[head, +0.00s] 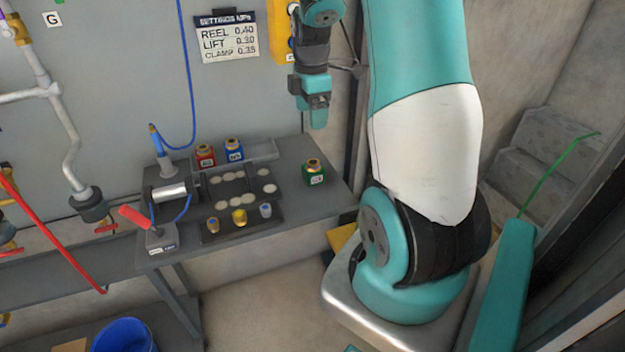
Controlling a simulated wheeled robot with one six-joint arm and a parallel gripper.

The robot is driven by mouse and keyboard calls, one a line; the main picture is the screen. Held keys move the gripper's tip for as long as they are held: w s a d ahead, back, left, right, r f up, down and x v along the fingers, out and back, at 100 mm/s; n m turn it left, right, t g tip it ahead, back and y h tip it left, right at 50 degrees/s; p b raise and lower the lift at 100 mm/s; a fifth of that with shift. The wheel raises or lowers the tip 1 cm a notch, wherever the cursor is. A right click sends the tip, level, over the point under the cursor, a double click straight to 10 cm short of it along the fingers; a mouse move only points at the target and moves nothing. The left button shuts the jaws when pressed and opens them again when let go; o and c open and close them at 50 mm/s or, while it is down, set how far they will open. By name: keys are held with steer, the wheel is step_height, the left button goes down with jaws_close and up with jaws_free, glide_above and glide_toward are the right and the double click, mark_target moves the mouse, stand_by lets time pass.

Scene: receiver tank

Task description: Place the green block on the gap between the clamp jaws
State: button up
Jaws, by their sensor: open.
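The green block (313,174) stands on the right part of the grey bench, with a brass-coloured top and a pale label. A grey clamp-like device (168,192) with a silver cylinder is at the left end of the bench. I cannot make out its jaws or the gap clearly from here. My gripper (317,118) hangs above and behind the green block in the picture, pointing down and apart from it. It is open and I see nothing held in it.
A red block (205,156) and a blue block (234,150) stand at the back of the bench. A dark tray (270,213) with pale discs and several small fittings lies mid-bench. A red handle (134,216) and blue hose (190,90) are near the clamp. Bare bench surrounds the green block.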

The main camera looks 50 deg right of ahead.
mark_target(313, 162)
steer(key=f, duration=0.5)
steer(key=f+p, duration=0.1)
steer(key=f, duration=1.1)
steer(key=shift+s+d+f, duration=0.15)
steer(key=shift+d+f, duration=0.05)
steer(key=shift+d, duration=0.05)
steer(key=c, duration=1.3)
steer(key=shift+o, duration=0.2)
steer(key=shift+r, duration=0.1)
